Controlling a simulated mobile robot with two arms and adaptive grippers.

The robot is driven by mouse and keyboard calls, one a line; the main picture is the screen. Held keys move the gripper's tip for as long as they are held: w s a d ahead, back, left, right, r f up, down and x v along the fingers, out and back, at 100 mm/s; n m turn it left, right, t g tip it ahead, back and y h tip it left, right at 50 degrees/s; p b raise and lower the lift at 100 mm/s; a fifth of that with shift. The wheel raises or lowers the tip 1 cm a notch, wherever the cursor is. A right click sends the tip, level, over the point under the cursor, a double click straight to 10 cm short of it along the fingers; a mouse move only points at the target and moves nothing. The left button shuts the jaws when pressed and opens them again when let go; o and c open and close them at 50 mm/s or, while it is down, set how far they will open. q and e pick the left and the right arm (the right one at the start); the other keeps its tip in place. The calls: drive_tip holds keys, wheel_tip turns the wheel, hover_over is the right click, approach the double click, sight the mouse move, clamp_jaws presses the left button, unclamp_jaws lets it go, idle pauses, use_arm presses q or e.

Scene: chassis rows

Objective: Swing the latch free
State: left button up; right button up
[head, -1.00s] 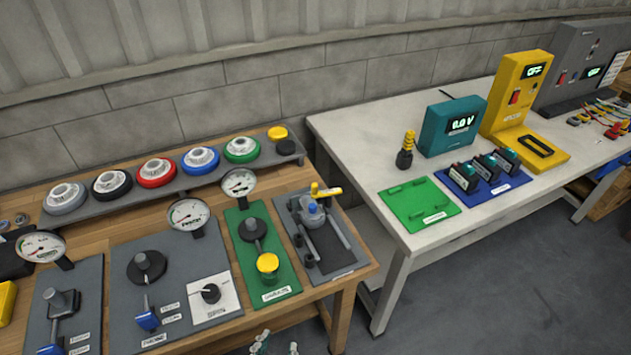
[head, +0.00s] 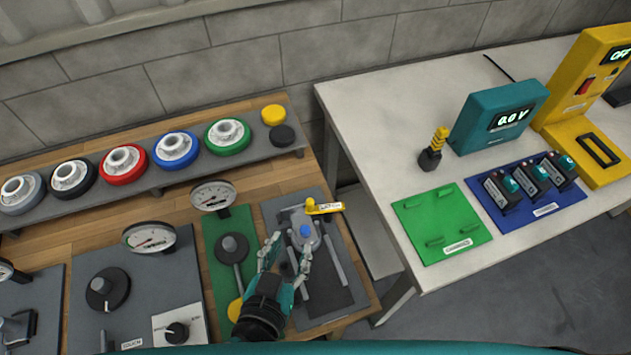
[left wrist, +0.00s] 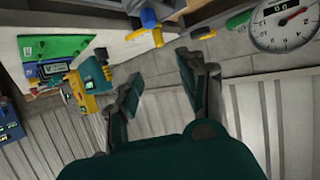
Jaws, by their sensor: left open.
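The latch mechanism (head: 305,228) sits on a dark grey board at the right end of the wooden bench. It has a grey body, a blue cap and a yellow tagged bar (head: 325,208) pointing right at its far end. My left gripper (head: 284,244) is open, with its fingers spread at the near left of the mechanism. Whether a finger touches it is unclear. In the left wrist view the open fingers (left wrist: 158,72) are empty, with blue and yellow parts (left wrist: 150,22) beyond them. My right gripper is out of view.
The green panel (head: 211,230) with a black knob and gauge (head: 214,195) stands just left of the latch board. Colored dials line a rear shelf (head: 155,190). A gap separates the bench from the white table (head: 380,110), which holds meters and boards.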

use_arm(q)
drive_tip(key=b, duration=0.1)
approach(309, 205)
drive_tip(key=b+x, duration=0.3)
drive_tip(key=x, duration=0.7)
drive_tip(key=shift+w+d+f, duration=0.1)
drive_tip(key=shift+w+f, duration=0.05)
drive_tip(key=shift+w, duration=0.3)
clamp_jaws()
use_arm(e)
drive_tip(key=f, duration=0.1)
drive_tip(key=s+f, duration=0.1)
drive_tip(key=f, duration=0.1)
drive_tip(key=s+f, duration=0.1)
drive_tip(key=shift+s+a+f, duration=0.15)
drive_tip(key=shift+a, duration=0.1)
